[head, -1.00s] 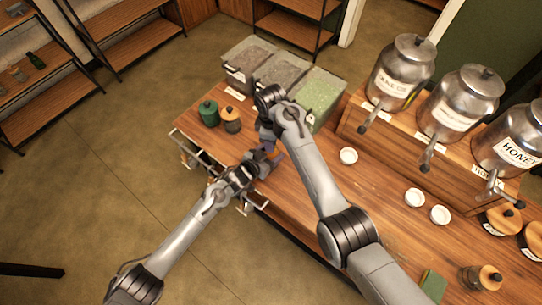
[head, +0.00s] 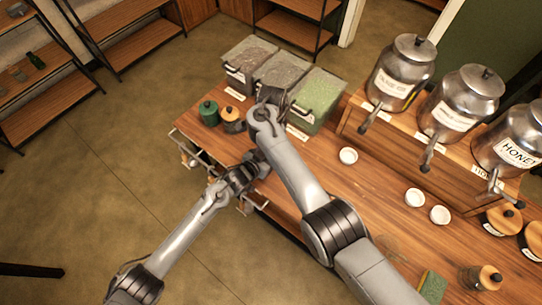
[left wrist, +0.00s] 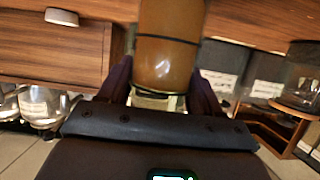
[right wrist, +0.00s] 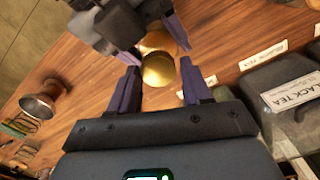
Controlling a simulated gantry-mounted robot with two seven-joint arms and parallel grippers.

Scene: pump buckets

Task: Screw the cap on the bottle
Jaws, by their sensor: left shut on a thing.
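My left gripper (left wrist: 160,100) is shut on an amber-brown bottle (left wrist: 168,45), which stands up between its fingers in the left wrist view. In the right wrist view a round gold cap (right wrist: 158,69) shows at the bottle's end, in front of my right gripper (right wrist: 160,72). The right fingers are spread on either side of the cap and look open; whether they touch it is hard to tell. In the head view the left gripper (head: 255,168) is at the table's front edge, and my right arm hides the bottle, the cap and the right fingertips.
Bins of loose goods (head: 316,95) stand behind the arms. A green jar (head: 209,113) and a wooden-lidded jar (head: 232,119) stand to the left. Metal dispensers (head: 400,72) stand on a wooden riser at right. Small white bowls (head: 348,155) lie on the table (head: 375,190).

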